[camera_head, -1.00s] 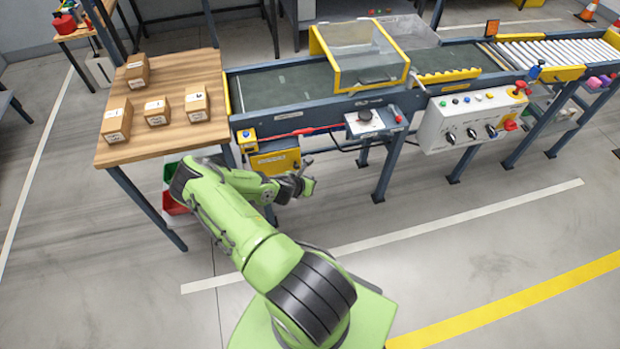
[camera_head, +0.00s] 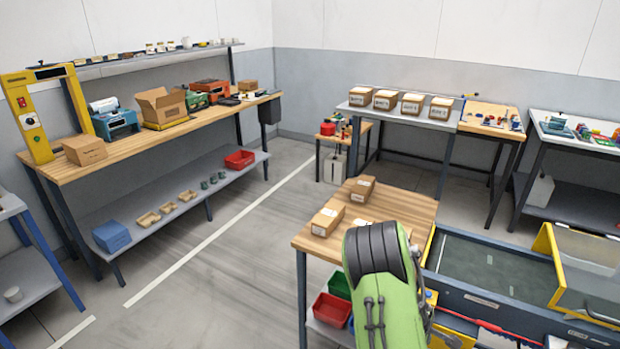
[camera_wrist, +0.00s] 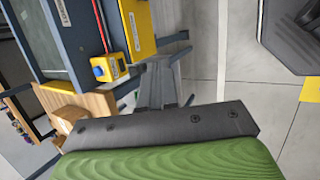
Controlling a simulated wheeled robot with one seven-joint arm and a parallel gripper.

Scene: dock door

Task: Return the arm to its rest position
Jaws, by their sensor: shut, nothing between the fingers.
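My green arm (camera_head: 395,305) with a dark ribbed joint cover rises at the bottom of the head view, in front of the wooden table. My gripper is not visible in that view. In the wrist view, my gripper's grey fingers (camera_wrist: 160,85) project beyond the dark wrist plate and green casing. They are shut and hold nothing. The floor and the conveyor side show beyond them, apart from the fingers as far as I can see.
A wooden table (camera_head: 420,205) with small cartons (camera_head: 327,221) stands just beyond my arm. The conveyor (camera_head: 490,265) is at right. A long workbench (camera_head: 150,140) stands at left. Grey floor (camera_head: 215,275) between them is clear.

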